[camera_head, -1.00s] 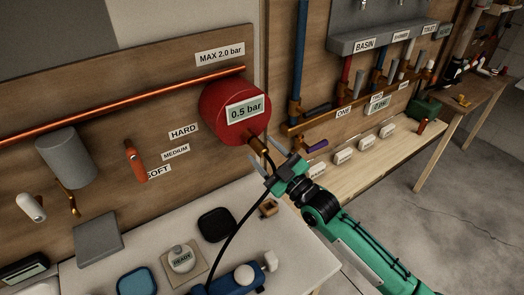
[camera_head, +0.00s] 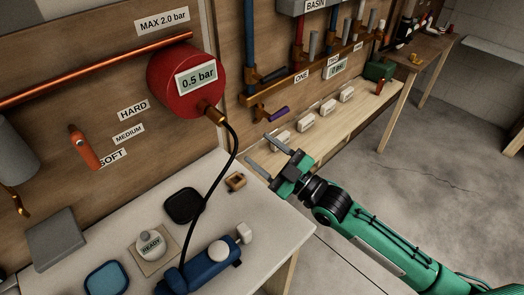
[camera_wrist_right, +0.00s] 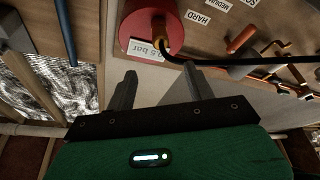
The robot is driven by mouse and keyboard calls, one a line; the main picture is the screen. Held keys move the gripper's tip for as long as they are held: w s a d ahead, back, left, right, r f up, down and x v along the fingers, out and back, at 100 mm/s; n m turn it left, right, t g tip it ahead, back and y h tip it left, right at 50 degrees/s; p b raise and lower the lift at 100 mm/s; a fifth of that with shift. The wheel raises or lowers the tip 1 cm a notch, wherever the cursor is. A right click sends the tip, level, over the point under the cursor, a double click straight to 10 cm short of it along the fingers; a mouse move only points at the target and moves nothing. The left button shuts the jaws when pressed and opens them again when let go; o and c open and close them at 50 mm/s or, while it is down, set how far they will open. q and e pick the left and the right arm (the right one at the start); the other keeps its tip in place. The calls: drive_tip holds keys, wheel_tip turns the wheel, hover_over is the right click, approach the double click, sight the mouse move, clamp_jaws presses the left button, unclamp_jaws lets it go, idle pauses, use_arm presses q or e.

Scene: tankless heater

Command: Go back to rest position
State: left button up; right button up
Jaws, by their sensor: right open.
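My right gripper (camera_head: 266,156) is open and empty in the head view. It is in the air to the right of the black hose (camera_head: 230,160), above the table's right end. Its two grey fingers also show spread apart in the right wrist view (camera_wrist_right: 158,88), with nothing between them. The green right arm comes in from the lower right. My left gripper is not in view.
A red tank (camera_head: 172,95) reading 0.5 bar hangs on the wooden board; the hose runs from it to a blue pump (camera_head: 212,262) on the white table (camera_head: 265,232). Open concrete floor (camera_head: 400,170) lies at the right. Valves and pipes line the back board.

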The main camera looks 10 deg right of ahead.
drive_tip(key=s+d+f+m+g+h, duration=0.3)
drive_tip(key=s+d+f+m+h, duration=0.15)
drive_tip(key=s+f+h, duration=0.35)
drive_tip(key=s+d+f+m+g+h, duration=0.3)
drive_tip(key=s+d+f+m+h, duration=0.15)
drive_tip(key=f, duration=0.65)
drive_tip(key=s+d+f+m+g+h, duration=0.1)
drive_tip(key=s+d+f+m+g, duration=0.15)
drive_tip(key=s, duration=0.45)
drive_tip(key=s+d+f+m+g+h, duration=0.2)
drive_tip(key=s+d+f+g, duration=0.15)
drive_tip(key=s, duration=0.25)
drive_tip(key=s+f+x, duration=0.1)
drive_tip(key=s+x, duration=0.2)
drive_tip(key=x, duration=1.1)
drive_tip(key=s+f+x, duration=0.1)
drive_tip(key=s+x, duration=0.3)
drive_tip(key=x, duration=0.9)
drive_tip(key=s+d+f+g, duration=0.1)
drive_tip(key=s+f, duration=0.9)
drive_tip(key=s+d+f, duration=0.2)
drive_tip(key=s+f, duration=0.7)
drive_tip(key=f, duration=0.1)
drive_tip(key=shift+s+d+f+g, duration=0.25)
drive_tip(key=shift+s+d+g, duration=0.1)
drive_tip(key=shift+g, duration=0.05)
